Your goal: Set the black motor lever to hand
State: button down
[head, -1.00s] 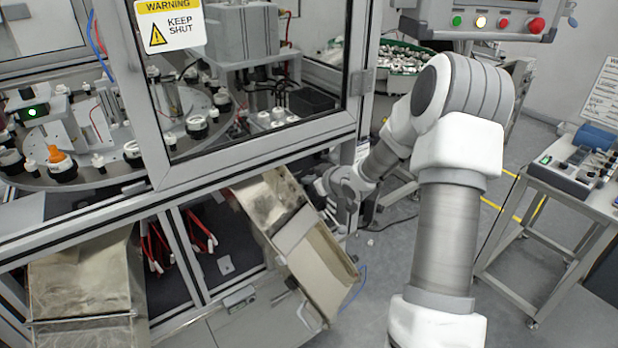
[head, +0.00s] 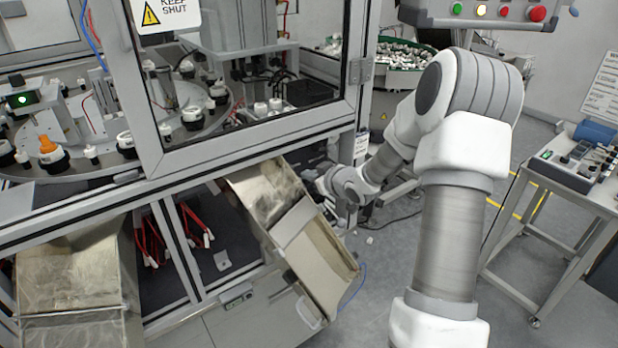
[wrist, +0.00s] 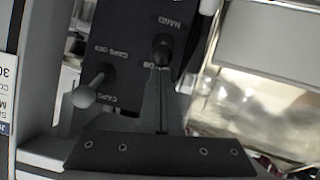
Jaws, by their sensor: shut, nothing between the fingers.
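In the wrist view, a dark panel (wrist: 124,68) carries two levers, with its lettering upside down. The black motor lever (wrist: 162,46) has a dark round knob below the word HAND. Another label by my fingertips is partly covered, and I cannot tell the lever's exact setting. My gripper (wrist: 160,77) is shut and empty, its fingertips just below the black knob; I cannot tell whether they touch. In the head view, my gripper (head: 347,214) is small beside the machine's right corner, and the levers cannot be made out.
A grey-knobbed lever (wrist: 86,97) stands left of my fingers, between CAPS OFF and CAPS labels. A metal chute (head: 318,262) slopes out beside my gripper in the head view. The glazed machine frame (head: 250,142) stands to the left; a trolley (head: 560,185) stands right.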

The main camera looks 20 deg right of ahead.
aim_at(308, 183)
jog(key=shift+s+f+b, duration=0.1)
jog(key=shift+f+b, duration=0.2)
jog(key=shift+b, duration=0.1)
jog(key=f+t+b, duration=0.1)
jog(key=b, duration=0.2)
jog(key=s+f+t+b, duration=0.1)
jog(key=b, duration=0.3)
jog(key=shift+d+f+t+y, duration=0.2)
jog(key=shift+f+t+y, duration=0.05)
jog(key=shift+t+y, duration=0.05)
jog(key=t+b, duration=0.1)
jog(key=b, duration=0.2)
jog(key=f+t+b, duration=0.1)
jog(key=b, duration=0.2)
jog(key=shift+s+f, duration=0.15)
jog(key=shift+s, duration=0.2)
jog(key=shift+f+b, duration=0.2)
jog(key=shift+b, duration=0.3)
jog(key=shift+r, duration=0.15)
